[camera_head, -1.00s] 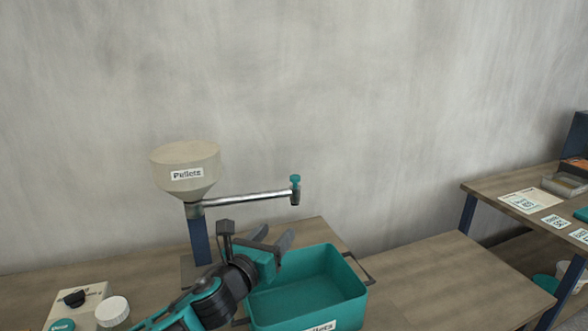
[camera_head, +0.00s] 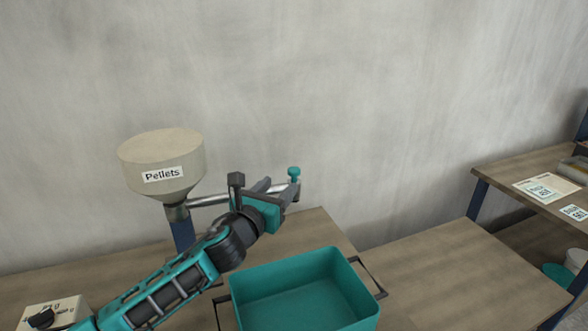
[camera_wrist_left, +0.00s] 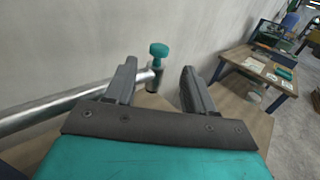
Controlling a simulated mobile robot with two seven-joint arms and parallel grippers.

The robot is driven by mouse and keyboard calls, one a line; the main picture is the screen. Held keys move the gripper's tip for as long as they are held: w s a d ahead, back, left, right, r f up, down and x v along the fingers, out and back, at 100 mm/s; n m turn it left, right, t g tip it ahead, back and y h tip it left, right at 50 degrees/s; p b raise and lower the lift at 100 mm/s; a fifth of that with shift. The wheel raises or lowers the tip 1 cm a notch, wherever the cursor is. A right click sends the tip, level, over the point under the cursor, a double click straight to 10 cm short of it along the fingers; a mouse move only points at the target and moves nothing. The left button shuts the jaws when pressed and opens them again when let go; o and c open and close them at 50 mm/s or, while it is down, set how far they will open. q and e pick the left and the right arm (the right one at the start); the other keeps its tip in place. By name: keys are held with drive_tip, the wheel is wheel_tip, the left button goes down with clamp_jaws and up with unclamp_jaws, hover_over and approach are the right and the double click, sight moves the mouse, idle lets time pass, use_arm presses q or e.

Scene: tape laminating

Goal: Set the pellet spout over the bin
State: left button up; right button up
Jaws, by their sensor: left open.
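The pellet spout is a metal pipe (camera_head: 209,201) running right from the beige hopper (camera_head: 162,160) labelled "Pellets". A teal knob (camera_head: 294,172) tops its dark outer end. In the left wrist view the pipe (camera_wrist_left: 45,113) comes in from the left, and the knob (camera_wrist_left: 159,50) stands beyond and between the two fingers. My left gripper (camera_head: 278,190) is open at the pipe's outer end and hides part of the pipe. I cannot tell whether the fingers (camera_wrist_left: 158,88) touch it. The teal bin (camera_head: 257,271) stands on the table below and in front of the spout. My right gripper is not in view.
The bin has dark side handles (camera_head: 370,277). A dial box (camera_head: 50,314) sits at the lower left. The tabletop (camera_head: 450,270) right of the bin is clear. A grey wall (camera_head: 400,100) rises behind. Another table with papers (camera_head: 545,190) stands at the right.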

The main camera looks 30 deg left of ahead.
sight(291, 172)
use_arm(q)
drive_tip(key=w, duration=0.9)
drive_tip(key=shift+w+a, duration=0.25)
drive_tip(key=shift+w, duration=0.05)
clamp_jaws()
